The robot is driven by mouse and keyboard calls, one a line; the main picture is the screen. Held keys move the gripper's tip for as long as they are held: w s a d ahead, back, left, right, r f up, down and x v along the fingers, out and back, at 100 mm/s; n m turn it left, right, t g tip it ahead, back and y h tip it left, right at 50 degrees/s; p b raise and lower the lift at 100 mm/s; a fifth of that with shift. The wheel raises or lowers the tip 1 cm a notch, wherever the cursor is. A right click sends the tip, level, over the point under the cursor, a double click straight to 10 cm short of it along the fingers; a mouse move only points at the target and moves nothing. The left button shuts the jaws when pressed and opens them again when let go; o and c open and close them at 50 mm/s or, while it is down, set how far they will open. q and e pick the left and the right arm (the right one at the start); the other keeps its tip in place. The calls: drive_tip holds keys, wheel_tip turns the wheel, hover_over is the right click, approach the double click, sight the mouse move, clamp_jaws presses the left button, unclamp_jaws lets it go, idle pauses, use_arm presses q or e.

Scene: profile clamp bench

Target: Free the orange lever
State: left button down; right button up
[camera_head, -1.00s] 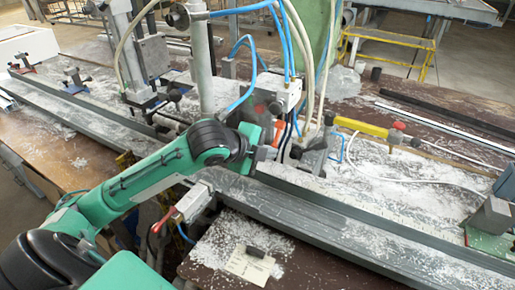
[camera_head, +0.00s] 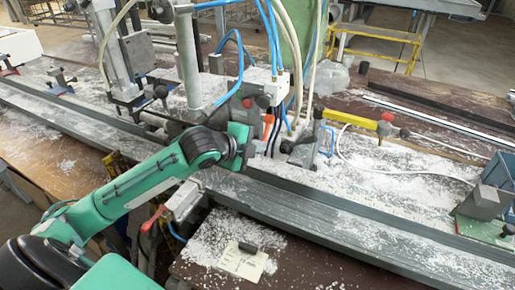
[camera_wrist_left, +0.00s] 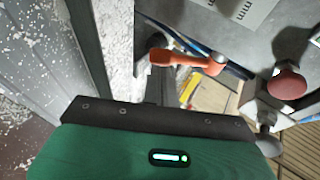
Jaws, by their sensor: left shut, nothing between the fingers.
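The orange lever (camera_head: 267,120) is small and sits at the clamp beside the white block with blue hoses. In the left wrist view the orange lever (camera_wrist_left: 188,61) lies roughly crosswise, its right end at a round pivot. My left gripper (camera_wrist_left: 157,78) is shut and empty. Its dark fingers overlap the lever's left end in that view; I cannot tell whether they touch. In the head view my green left arm reaches in from the left and its wrist ends just left of the lever, with the fingers mostly hidden. My right gripper is not in view.
Several hoses and a white block (camera_head: 265,84) crowd the space above the lever. A red knob (camera_wrist_left: 287,84) stands right of it. A long grey profile (camera_head: 330,224) runs along the bench, and a yellow bar (camera_head: 352,120) lies to the right. White chips cover the bench.

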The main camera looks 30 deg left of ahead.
use_arm(q)
drive_tip(key=shift+w+f, duration=0.1)
drive_tip(key=shift+f, duration=0.4)
drive_tip(key=shift+w+r+t+b, duration=0.1)
drive_tip(key=shift+t+b, duration=0.25)
drive_tip(key=shift+t, duration=0.05)
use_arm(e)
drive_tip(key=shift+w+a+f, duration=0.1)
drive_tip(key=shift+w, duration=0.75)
use_arm(q)
drive_tip(key=shift+r, duration=0.15)
